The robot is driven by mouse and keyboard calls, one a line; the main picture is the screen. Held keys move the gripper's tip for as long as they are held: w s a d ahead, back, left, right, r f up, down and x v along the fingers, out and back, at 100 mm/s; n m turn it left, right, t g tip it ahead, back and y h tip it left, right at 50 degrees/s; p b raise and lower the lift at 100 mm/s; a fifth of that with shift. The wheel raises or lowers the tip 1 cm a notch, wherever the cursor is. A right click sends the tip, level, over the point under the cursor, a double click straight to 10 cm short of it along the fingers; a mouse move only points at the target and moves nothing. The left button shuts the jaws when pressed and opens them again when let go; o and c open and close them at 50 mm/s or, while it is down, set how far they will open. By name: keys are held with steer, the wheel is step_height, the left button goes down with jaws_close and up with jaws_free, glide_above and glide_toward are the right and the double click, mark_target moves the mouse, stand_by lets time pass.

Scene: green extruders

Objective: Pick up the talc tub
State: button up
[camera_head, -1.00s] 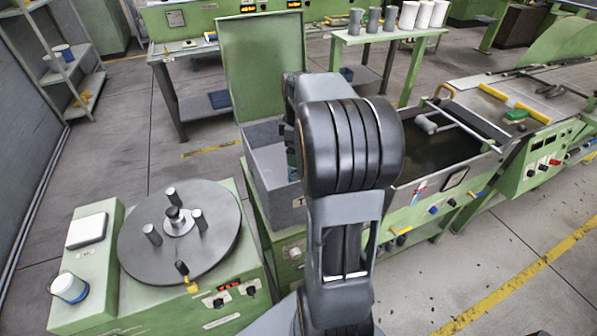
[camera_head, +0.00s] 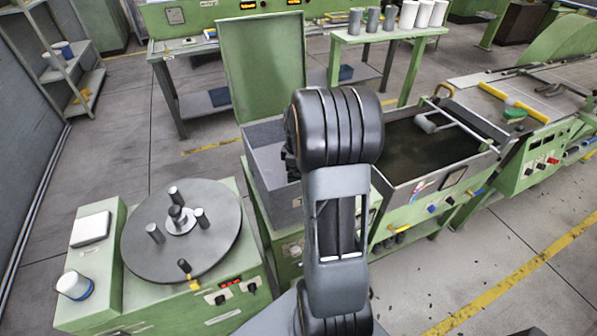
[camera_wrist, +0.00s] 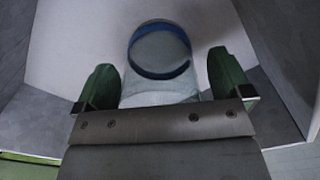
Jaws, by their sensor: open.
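In the wrist view a white tub with a blue rim (camera_wrist: 160,52), which looks like the talc tub, sits between the two green fingers of my gripper (camera_wrist: 163,66). The gripper is open, with a finger on either side of the tub; I cannot tell whether either finger touches it. Pale surface and grey walls surround it, like the inside of the grey bin (camera_head: 262,180) in the head view. There my arm hides most of the gripper and the tub.
The bin's green lid (camera_head: 262,65) stands upright behind it. A green machine with a dark turntable (camera_head: 190,255) is at left, with another white and blue tub (camera_head: 75,286) on its corner. A dark open tank (camera_head: 425,150) lies right of my arm. White and grey cylinders (camera_head: 408,14) stand on a rear table.

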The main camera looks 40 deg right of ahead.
steer(key=c, duration=1)
